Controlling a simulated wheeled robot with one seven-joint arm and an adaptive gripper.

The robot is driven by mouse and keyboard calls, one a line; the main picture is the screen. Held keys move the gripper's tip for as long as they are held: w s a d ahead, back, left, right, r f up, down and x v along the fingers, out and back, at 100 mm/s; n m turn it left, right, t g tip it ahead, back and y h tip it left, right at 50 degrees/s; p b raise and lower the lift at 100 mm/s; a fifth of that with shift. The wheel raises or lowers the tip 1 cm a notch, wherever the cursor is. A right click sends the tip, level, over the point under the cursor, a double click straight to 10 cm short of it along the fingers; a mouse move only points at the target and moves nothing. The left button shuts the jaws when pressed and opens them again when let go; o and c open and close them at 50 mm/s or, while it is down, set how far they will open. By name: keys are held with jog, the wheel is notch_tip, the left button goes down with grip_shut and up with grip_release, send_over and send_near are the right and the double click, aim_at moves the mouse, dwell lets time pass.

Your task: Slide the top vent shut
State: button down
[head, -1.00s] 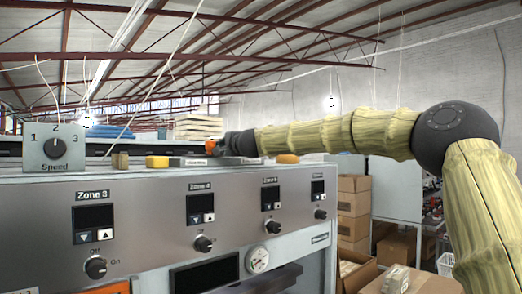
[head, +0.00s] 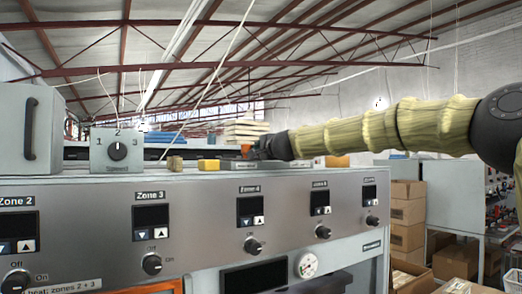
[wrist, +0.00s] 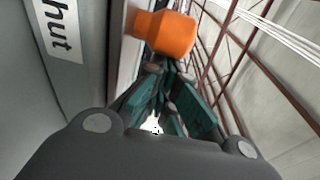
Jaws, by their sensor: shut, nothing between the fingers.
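The vent's orange knob (wrist: 165,33) shows large in the wrist view, beside a grey surface with a white label (wrist: 58,30) whose visible letters read "hut". In the head view the knob (head: 246,149) is a small orange spot behind the top edge of the control panel. My gripper (wrist: 165,75) is shut and empty, its fingertips right by the knob. In the head view my gripper (head: 252,152) is at the knob's right side. I cannot tell whether they touch. The vent's opening is hidden.
Small blocks, including a yellow one (head: 208,165), sit along the top edge of the control panel (head: 200,215). A speed dial box (head: 117,149) and a grey box with a handle (head: 30,128) stand to the left. Cardboard boxes (head: 407,220) are stacked at the right.

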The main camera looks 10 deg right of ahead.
jog(key=shift+w+d+r, duration=0.15)
jog(key=shift+w+d, duration=0.15)
jog(key=shift+d, duration=0.3)
jog(key=shift+w+d+p, duration=0.25)
jog(key=shift+w+d, duration=0.1)
jog(key=shift+d, duration=0.25)
jog(key=shift+w+d+p, duration=0.2)
jog(key=shift+w+d, duration=0.1)
jog(key=shift+d, duration=0.3)
jog(key=shift+s+d+f+b, duration=0.15)
jog(key=shift+s+f+b, duration=0.1)
jog(key=shift+f+b, duration=0.15)
jog(key=s+b, duration=0.1)
jog(key=s, duration=0.1)
jog(key=s+b, duration=0.1)
jog(key=s, duration=0.2)
jog(key=s+d+b, duration=0.1)
jog(key=s, duration=0.2)
jog(key=shift+r, duration=0.15)
jog(key=shift+s+r+b, duration=0.1)
jog(key=shift+s+b, duration=0.35)
jog(key=shift+s, duration=0.3)
jog(key=shift+d, duration=0.15)
